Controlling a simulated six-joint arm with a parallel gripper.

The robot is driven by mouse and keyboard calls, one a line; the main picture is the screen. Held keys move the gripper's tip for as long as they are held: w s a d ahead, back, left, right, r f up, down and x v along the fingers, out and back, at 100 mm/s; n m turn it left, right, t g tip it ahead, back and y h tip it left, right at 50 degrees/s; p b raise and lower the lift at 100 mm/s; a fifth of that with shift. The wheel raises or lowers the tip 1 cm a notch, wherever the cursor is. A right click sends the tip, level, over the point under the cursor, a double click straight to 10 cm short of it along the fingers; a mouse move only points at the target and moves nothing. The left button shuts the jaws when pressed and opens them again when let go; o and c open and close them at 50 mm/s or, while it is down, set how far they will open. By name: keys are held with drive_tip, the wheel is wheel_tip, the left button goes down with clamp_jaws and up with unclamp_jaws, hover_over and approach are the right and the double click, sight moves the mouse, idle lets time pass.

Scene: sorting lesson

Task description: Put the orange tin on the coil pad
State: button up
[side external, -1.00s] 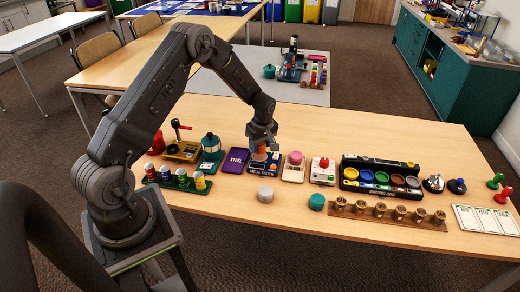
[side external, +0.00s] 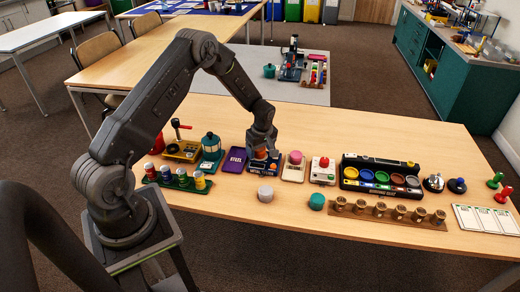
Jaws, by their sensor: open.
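The orange tin (side external: 261,154) shows between the fingers of my gripper (side external: 262,152), over the dark blue metal tester (side external: 262,170). My gripper points down and is open around the tin. The fingers partly hide the tin. The tester's top, where a coil pad would be, is mostly hidden, so I cannot tell whether the tin rests on a pad.
A purple STEEL tray (side external: 234,161) is left of the tester. A tray with a pink tin (side external: 296,157) is to its right. The table's front strip is mostly clear.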

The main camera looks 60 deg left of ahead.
wheel_tip(320, 180, up, 12)
drive_tip(key=d, duration=0.2)
wheel_tip(320, 180, up, 10)
drive_tip(key=m+t, duration=0.1)
drive_tip(key=m, duration=0.3)
hover_over(263, 150)
drive_tip(key=s+d, duration=0.3)
drive_tip(key=d, duration=0.3)
drive_tip(key=s+d+r+m+t, duration=0.3)
drive_tip(key=s+d+r+m, duration=0.5)
drive_tip(key=s+d+r, duration=0.45)
drive_tip(key=s+d+f+m+t+h, duration=0.1)
drive_tip(key=s+d+m, duration=0.1)
drive_tip(key=s+m, duration=0.4)
drive_tip(key=s, duration=0.4)
drive_tip(key=shift+s+d+t+h, duration=0.2)
drive_tip(key=shift+s+t+h, duration=0.05)
drive_tip(key=shift+t+h, duration=0.05)
drive_tip(key=shift+f, duration=0.1)
drive_tip(key=shift+c, duration=0.2)
